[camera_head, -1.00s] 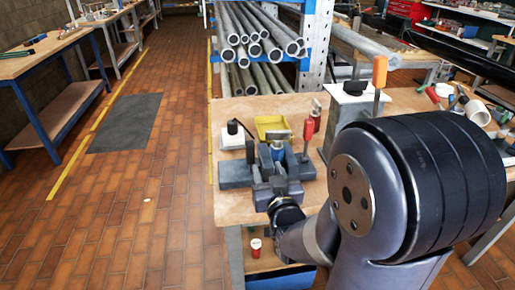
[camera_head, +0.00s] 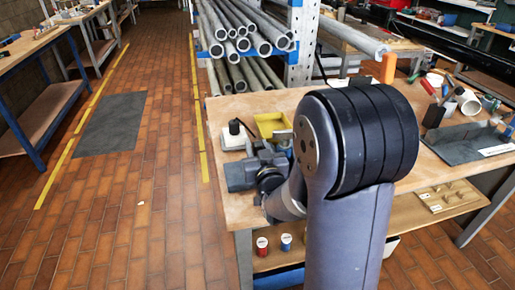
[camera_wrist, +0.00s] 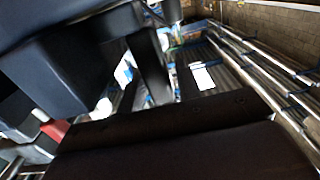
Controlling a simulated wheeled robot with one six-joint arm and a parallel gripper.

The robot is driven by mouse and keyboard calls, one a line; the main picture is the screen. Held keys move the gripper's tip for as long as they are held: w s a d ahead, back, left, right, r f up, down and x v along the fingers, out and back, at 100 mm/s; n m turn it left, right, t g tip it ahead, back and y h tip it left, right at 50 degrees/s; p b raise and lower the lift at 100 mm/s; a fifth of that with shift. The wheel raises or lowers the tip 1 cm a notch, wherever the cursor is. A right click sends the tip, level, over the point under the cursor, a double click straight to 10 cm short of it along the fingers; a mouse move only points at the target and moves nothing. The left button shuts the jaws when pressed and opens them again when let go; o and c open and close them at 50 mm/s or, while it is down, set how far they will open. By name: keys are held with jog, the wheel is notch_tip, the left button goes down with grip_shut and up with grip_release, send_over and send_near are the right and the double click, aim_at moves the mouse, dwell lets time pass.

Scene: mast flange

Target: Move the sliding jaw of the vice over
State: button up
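The vice (camera_head: 240,175) is a grey-blue metal block near the front left of the wooden workbench in the head view. Its right part is hidden behind my arm, so I cannot tell where the sliding jaw stands. My gripper (camera_head: 268,158) is at the vice, just beyond my dark wrist ring, and its fingers cannot be made out. In the wrist view, dark blocky shapes fill the left and the bottom, very close to the camera. I cannot tell which belong to the vice and which to my gripper, or whether they touch.
On the workbench (camera_head: 222,108), a yellow tray (camera_head: 270,122) and a white box with a black top (camera_head: 234,135) stand behind the vice. A rack of metal pipes (camera_head: 245,45) is behind the bench. Red and blue cans (camera_head: 286,242) sit on the lower shelf.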

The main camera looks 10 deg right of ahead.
grip_shut()
jog(key=a+b, duration=0.3)
jog(key=a, duration=0.1)
jog(key=shift+a+f+b, duration=0.1)
jog(key=shift+f+b, duration=0.05)
jog(key=shift+b, duration=0.15)
jog(key=shift+a+r, duration=0.2)
jog(key=shift+a, duration=0.2)
jog(key=shift+o, duration=1.4)
grip_release()
jog(key=shift+a, duration=0.15)
